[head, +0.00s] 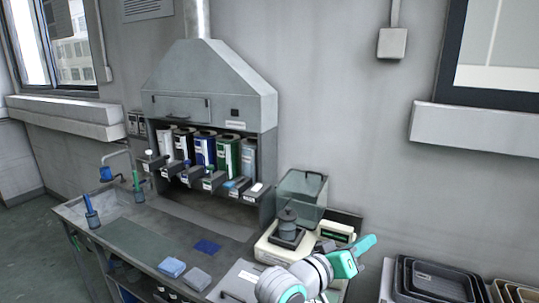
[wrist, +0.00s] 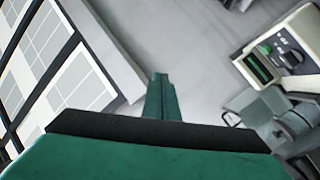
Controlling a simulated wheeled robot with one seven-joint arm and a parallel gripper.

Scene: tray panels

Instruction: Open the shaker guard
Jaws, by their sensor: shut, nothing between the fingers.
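The shaker guard (head: 306,186) is a clear, greenish box with a dark handle along its upper edge. In the head view it stands at the right end of the bench, against the wall. The cream shaker base (head: 272,255) is in front of it, with a dark stacked part (head: 288,225) on top. How far the guard is raised is hard to tell. My gripper (head: 370,242) is to the right of the shaker, apart from the guard. In the wrist view my gripper (wrist: 160,85) has its teal fingers together and empty.
A small cream unit with a green display (head: 337,231) sits beside the shaker; a cream panel with a display and dial shows in the wrist view (wrist: 284,56). Dark nested trays (head: 435,280) lie at the lower right. A hood with bottles (head: 215,150) stands on the left.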

